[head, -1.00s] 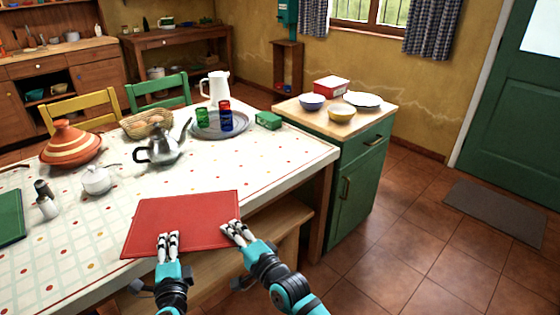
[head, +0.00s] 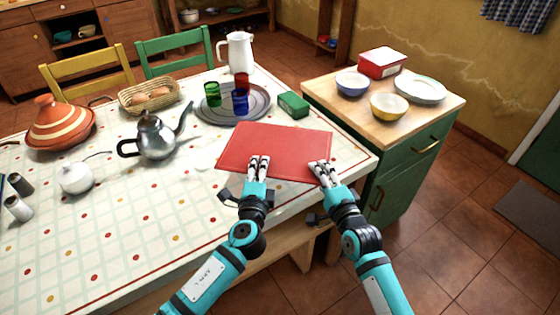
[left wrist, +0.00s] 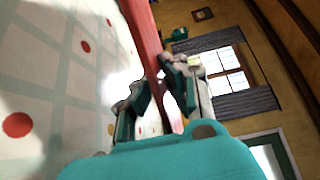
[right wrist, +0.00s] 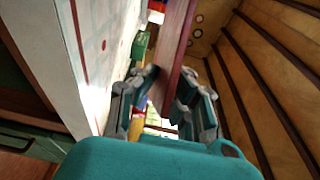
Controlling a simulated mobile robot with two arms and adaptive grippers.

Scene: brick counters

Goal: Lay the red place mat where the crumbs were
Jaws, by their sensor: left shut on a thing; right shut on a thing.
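The red place mat (head: 275,148) is over the right part of the dining table, near its front right corner. My left gripper (head: 259,163) is shut on the mat's near edge. My right gripper (head: 321,168) is shut on the same edge near its right corner. In the left wrist view the mat (left wrist: 143,35) runs edge-on between the fingers (left wrist: 158,88). In the right wrist view the mat (right wrist: 175,40) also passes between the fingers (right wrist: 165,90). The mat appears apart from the tabletop in both wrist views. No crumbs are visible.
Beyond the mat stand a round grey tray (head: 262,106) with coloured glasses and a green box (head: 293,104). A metal teapot (head: 157,137) is to the left. A green cabinet (head: 400,165) with bowls adjoins the right. The table's front left is fairly clear.

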